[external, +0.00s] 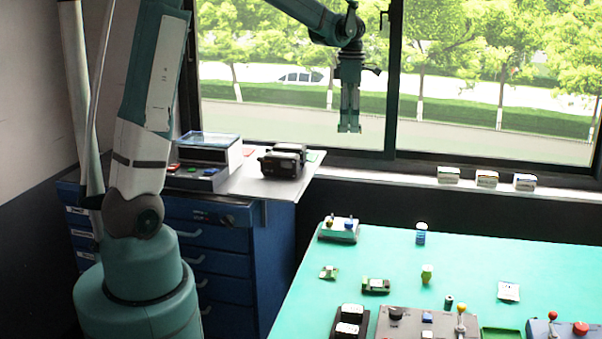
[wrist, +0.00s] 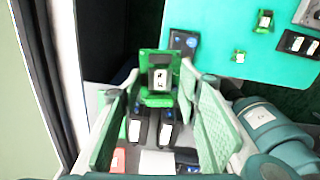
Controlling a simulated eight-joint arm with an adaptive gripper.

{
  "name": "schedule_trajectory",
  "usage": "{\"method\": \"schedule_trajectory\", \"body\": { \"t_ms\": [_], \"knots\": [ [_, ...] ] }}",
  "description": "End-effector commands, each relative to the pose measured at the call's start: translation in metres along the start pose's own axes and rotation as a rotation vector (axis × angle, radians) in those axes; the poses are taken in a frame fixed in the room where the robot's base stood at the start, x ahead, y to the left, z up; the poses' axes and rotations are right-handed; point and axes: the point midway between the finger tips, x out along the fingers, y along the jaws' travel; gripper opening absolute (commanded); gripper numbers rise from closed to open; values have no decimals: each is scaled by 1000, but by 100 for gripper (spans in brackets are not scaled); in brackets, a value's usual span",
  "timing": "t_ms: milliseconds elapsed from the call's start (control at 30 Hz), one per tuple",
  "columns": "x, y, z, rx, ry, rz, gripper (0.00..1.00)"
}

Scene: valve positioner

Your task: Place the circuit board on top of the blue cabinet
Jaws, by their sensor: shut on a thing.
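The green circuit board (wrist: 160,98) with a dark part and white label sits between the fingertips of my gripper (wrist: 158,95) in the wrist view. My gripper is shut on it. In the external view my gripper (external: 349,128) hangs pointing down in front of the window, above and to the right of the blue cabinet (external: 222,264); the board is hard to make out there. The cabinet has several drawers and a pale top plate (external: 248,183).
A green table (external: 460,260) at right holds several parts, including small green boards (external: 328,272). Small boxes (external: 487,179) line the window sill.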

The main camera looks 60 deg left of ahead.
Motion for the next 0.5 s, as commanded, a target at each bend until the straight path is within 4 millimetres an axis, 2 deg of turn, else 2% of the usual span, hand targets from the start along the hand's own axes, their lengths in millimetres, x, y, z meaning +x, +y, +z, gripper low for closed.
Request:
{"method": "schedule_trajectory", "body": {
  "t_ms": [100, 500],
  "knots": [
    [-2, 24, -26, -35, 0, 0, 21],
    [-2, 89, -113, -142, 0, 0, 21]
  ]
}}
